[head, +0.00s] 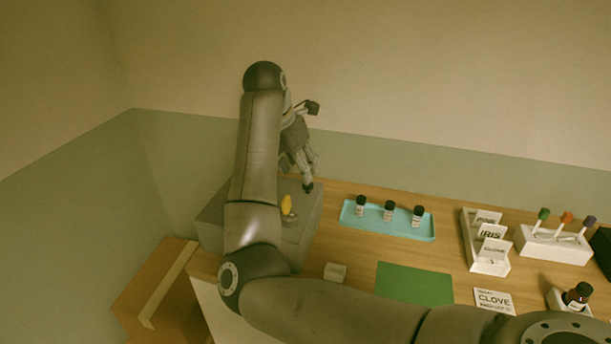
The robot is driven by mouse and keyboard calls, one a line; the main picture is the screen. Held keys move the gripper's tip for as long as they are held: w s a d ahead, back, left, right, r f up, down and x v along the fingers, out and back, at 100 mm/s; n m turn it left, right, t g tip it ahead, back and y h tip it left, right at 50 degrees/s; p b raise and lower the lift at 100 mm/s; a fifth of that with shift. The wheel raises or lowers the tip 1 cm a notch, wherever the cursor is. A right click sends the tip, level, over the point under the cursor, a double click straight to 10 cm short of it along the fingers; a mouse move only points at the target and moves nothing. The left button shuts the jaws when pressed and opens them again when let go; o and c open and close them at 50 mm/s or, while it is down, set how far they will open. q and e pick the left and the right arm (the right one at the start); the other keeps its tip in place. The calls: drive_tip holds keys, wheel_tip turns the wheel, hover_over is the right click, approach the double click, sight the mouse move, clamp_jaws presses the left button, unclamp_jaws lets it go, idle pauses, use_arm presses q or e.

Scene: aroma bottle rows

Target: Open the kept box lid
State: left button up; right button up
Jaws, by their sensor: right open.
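A grey box (309,214) stands at the left end of the wooden table, partly hidden behind my right arm. Its top looks closed, and a yellow knob or tab (287,204) shows on it beside the arm. My right gripper (308,184) points down over the back right part of the box top, behind and a little right of the yellow piece. It is open, and nothing shows between its fingers. I cannot tell whether its fingertips touch the box. My left gripper is not in view.
A teal tray (401,228) holds three small dark-capped bottles. A green mat (414,284), a small pale block (335,272), a card holder (469,243), a white rack (555,245) and a CLOVE card (494,301) share the table. A cardboard box (152,290) stands at lower left.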

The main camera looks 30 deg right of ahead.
sight(305, 186)
drive_tip(key=x, duration=0.2)
drive_tip(key=p+x, duration=0.1)
drive_tip(key=x, duration=0.2)
drive_tip(key=shift+w+d, duration=0.1)
drive_tip(key=shift+d, duration=0.15)
drive_tip(key=shift+d+f, duration=0.15)
drive_tip(key=shift+f, duration=0.45)
clamp_jaws()
